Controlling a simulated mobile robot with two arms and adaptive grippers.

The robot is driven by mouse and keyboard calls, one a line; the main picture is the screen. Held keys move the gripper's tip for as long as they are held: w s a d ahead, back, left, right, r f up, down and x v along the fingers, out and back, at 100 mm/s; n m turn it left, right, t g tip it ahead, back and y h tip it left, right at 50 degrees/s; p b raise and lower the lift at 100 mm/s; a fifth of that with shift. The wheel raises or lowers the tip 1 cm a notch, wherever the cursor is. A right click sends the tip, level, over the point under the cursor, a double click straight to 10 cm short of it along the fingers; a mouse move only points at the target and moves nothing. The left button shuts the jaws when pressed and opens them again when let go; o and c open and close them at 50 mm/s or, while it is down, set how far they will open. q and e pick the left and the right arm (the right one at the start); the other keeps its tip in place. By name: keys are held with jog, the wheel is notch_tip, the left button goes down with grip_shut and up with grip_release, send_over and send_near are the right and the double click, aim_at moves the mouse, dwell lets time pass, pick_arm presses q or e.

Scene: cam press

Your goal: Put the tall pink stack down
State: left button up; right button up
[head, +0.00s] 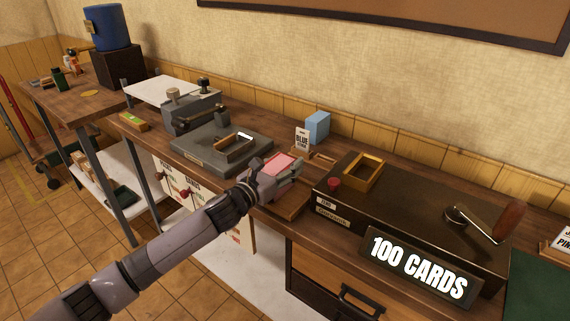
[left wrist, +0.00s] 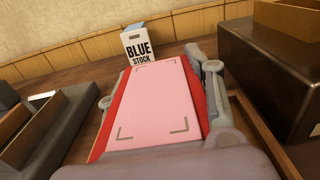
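The pink stack (head: 277,164) is in my left gripper (head: 276,174), above the bench between the grey press and the dark counter box. In the left wrist view the pink stack (left wrist: 155,106) lies flat face up, with dark corner marks and red along its sides. The fingers of my left gripper (left wrist: 158,105) close on it from both sides. Its underside is hidden, so I cannot tell whether it touches the wooden tray (head: 290,203) below. My right gripper is not in view.
A dark counter box (head: 410,215) with a crank and a sign reading 100 CARDS stands to the right. A grey press plate (head: 205,155) lies to the left.

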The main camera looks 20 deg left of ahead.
pick_arm(q)
jog(key=shift+o, duration=0.7)
jog(key=shift+r, duration=0.15)
jog(key=b+v, duration=0.1)
jog(key=v, duration=1)
jog(key=shift+s+a+r, duration=0.1)
jog(key=shift+s, duration=0.4)
